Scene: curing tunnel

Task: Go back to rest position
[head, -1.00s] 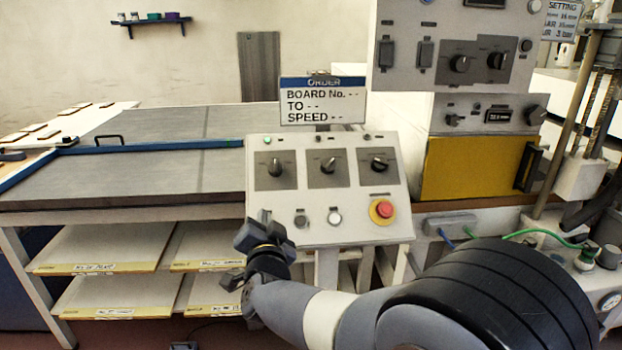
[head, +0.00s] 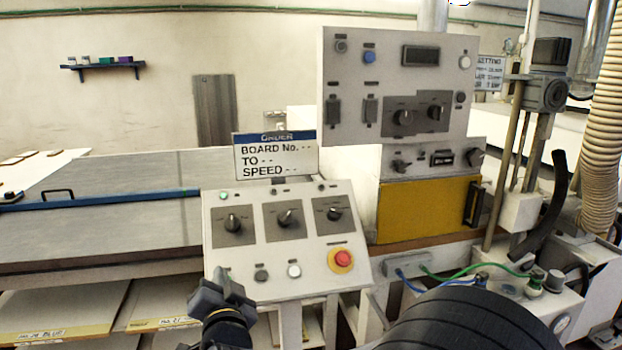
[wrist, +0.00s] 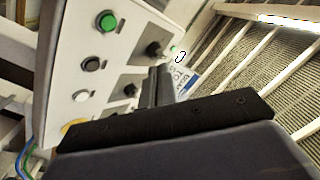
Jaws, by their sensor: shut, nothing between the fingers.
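My gripper (head: 222,290) is at the bottom of the head view, in front of the lower left corner of the sloped control panel (head: 218,262). It is shut and empty, and I see no contact with the panel. In the wrist view my gripper's fingers (wrist: 158,84) are together, with the panel (wrist: 75,55) behind them, its knobs and buttons tilted in the picture. The panel carries three black knobs, small push buttons and a red stop button (head: 343,258).
An order sign (head: 275,155) stands behind the panel. A taller grey control cabinet (head: 350,125) with a yellow front (head: 425,210) is to the right. A flat table (head: 110,225) with a blue bar (head: 100,201) lies left, boards (head: 60,312) on shelves below. Hoses and posts crowd the right.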

